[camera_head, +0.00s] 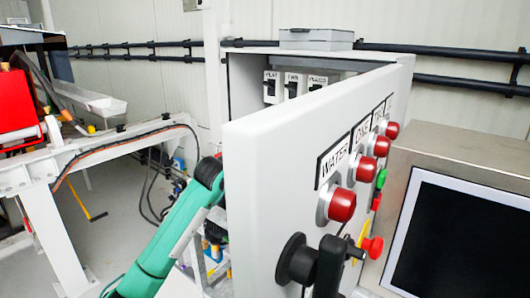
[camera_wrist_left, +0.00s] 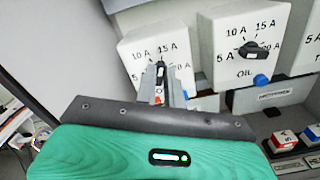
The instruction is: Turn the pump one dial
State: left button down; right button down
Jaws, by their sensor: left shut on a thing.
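In the left wrist view, my left gripper (camera_wrist_left: 163,80) is shut on the small black dial (camera_wrist_left: 160,68) of the left white box (camera_wrist_left: 139,48). The dial face carries 10 A and 15 A marks, with a 20 A mark partly covered at its right. My fingers hide the lower part of the face, and no name can be read on this box. In the head view, my green left arm (camera_head: 170,240) reaches up behind the open cabinet door, which hides the gripper and dials. My right gripper is not in view.
A second dial (camera_wrist_left: 250,50) labelled OIL sits close to the right. The white cabinet door (camera_head: 265,170) stands open, with red lamps and a black knob (camera_head: 297,262) on its front. A screen (camera_head: 465,240) is at the right, and a white frame (camera_head: 50,225) at the left.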

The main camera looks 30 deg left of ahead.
pick_arm(q)
jog(key=c, duration=1.5)
grip_release()
